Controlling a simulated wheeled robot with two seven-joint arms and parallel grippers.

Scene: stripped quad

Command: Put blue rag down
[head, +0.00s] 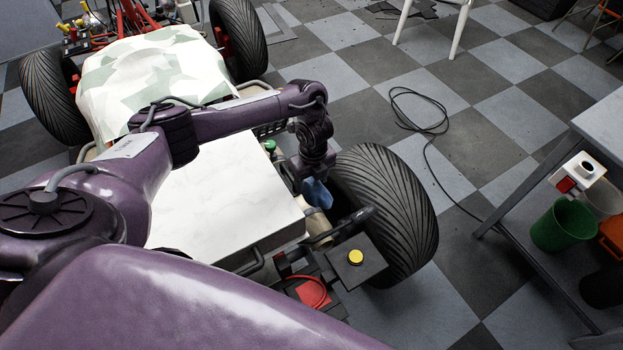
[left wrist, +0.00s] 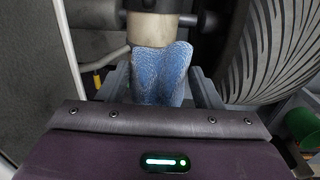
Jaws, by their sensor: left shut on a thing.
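The blue rag (head: 317,193) hangs at the end of my left arm in the head view, just left of the quad's near right wheel. In the left wrist view the rag (left wrist: 160,75) is bunched between the two fingers of my left gripper (left wrist: 163,88), which is shut on it. A pale cylindrical part (left wrist: 152,27) of the quad lies just beyond the rag; I cannot tell whether they touch. My right gripper is not in view.
The stripped quad has a flat white panel (head: 222,195), a large black tyre (head: 390,210) and a black box with a yellow cap (head: 355,257). A grey bench (head: 603,125) stands at right, with a green bucket (head: 562,226). A black cable (head: 425,128) lies on the checkered floor.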

